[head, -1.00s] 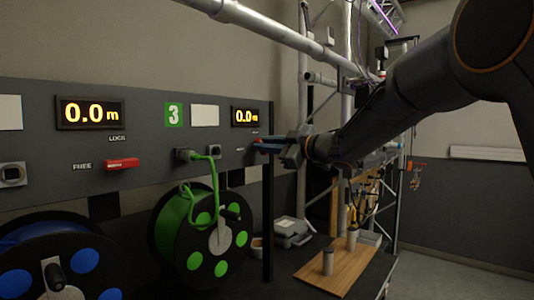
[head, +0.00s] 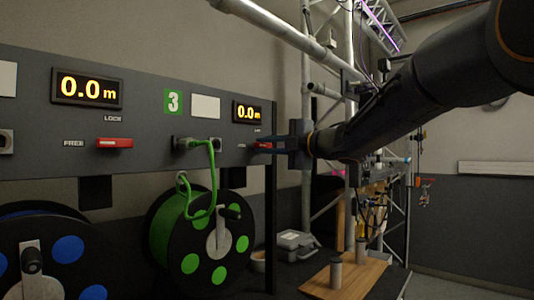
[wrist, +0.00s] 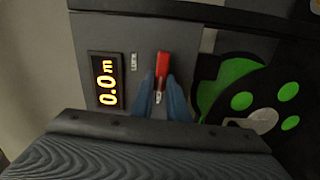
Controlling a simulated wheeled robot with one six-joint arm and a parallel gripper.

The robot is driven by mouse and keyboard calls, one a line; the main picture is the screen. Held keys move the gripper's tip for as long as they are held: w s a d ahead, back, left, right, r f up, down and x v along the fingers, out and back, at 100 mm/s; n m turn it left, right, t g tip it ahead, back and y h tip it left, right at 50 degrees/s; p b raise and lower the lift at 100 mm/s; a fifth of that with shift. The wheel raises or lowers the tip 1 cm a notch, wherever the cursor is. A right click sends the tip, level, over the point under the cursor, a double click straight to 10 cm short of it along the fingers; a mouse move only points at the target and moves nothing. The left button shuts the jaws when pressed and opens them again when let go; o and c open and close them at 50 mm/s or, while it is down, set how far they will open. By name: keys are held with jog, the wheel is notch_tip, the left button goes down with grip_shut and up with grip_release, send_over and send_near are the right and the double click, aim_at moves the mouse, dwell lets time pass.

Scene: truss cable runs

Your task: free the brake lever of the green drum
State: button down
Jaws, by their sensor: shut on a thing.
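The brake lever (head: 263,144) of the green drum is a small red handle on the dark panel, below the right-hand 0.0 m display. It lies roughly sideways, with a FREE label to its left and a LOCK label above. The green drum (head: 188,222) stands below the panel, its green cable plugged in above it. My gripper (head: 272,145) reaches in from the right, its blue fingers shut on the lever. In the wrist view the red lever (wrist: 162,66) shows between the two blue fingertips (wrist: 161,88); the fingers hide part of it.
A similar red lever (head: 114,143) sits left on the panel, above a blue drum (head: 66,250). A dark post (head: 272,230) stands below my gripper. A grey case (head: 292,243) and a wooden board (head: 368,276) lie lower right. Metal truss (head: 340,110) rises behind my arm.

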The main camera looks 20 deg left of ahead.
jog(key=shift+f+n+b, duration=0.15)
jog(key=shift+n+b, duration=0.15)
jog(key=shift+n, duration=0.2)
jog(key=c, duration=1.7)
grip_release()
jog(key=shift+s+a, duration=0.1)
jog(key=shift+d, duration=0.2)
jog(key=b+v, duration=0.1)
jog(key=v, duration=0.6)
jog(key=shift+s+d, duration=0.15)
jog(key=shift+d, duration=0.1)
